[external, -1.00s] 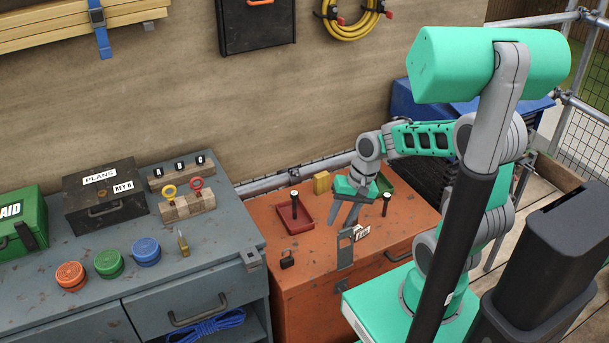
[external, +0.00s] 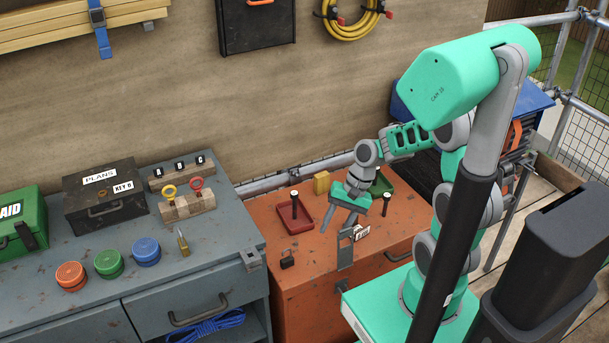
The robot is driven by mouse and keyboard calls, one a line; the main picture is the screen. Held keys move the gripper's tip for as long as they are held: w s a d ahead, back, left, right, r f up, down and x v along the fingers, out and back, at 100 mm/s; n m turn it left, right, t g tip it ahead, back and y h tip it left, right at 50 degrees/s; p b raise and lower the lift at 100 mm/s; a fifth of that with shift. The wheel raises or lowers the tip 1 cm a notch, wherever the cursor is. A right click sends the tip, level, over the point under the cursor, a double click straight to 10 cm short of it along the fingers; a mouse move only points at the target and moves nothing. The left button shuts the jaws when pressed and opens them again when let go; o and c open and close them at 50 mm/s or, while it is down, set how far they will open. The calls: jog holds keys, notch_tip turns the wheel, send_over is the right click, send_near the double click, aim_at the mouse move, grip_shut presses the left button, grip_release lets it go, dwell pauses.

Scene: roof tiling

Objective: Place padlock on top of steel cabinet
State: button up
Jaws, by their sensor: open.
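A small black padlock (external: 287,262) sits near the front left of the orange chest's top (external: 265,222). A brass padlock-like piece (external: 183,246) with a tall shackle is on the grey-blue steel cabinet (external: 215,262) to the left. A brass block (external: 321,182), perhaps another padlock, stands at the back of the orange chest. My gripper (external: 335,228) is over the orange chest, fingers apart and pointing down, with nothing seen between them. It is to the right of the black padlock and apart from it.
A red tray (external: 294,219) and a green tray (external: 380,184) lie on the orange chest, with dark upright posts near them. A metal hasp (external: 345,250) is at its front edge. The cabinet holds coloured round tins (external: 108,263), a plans box (external: 104,198) and key blocks (external: 187,206).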

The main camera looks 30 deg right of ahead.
aim_at(292, 256)
jog(key=a+f+m+y, duration=0.1)
jog(key=a+m+y, duration=0.1)
jog(key=a+f+m+y, duration=0.2)
jog(key=m, duration=0.1)
jog(key=w+a+f+m+g+y, duration=0.1)
jog(key=a+m+y, duration=0.1)
jog(key=m, duration=0.1)
jog(key=shift+a+f+y, duration=0.3)
jog(key=shift+f, duration=0.1)
jog(key=m+y, duration=0.1)
jog(key=a+m, duration=0.1)
jog(key=m, duration=0.1)
jog(key=shift+r+y, duration=0.1)
jog(key=shift+y, duration=0.3)
jog(key=x, duration=0.2)
jog(key=b+x, duration=0.1)
jog(key=x, duration=0.5)
jog(key=shift+a+r+b, duration=0.1)
jog(key=shift+r+b, duration=0.2)
jog(key=shift+b, duration=0.1)
grip_shut()
jog(key=shift+w, duration=0.1)
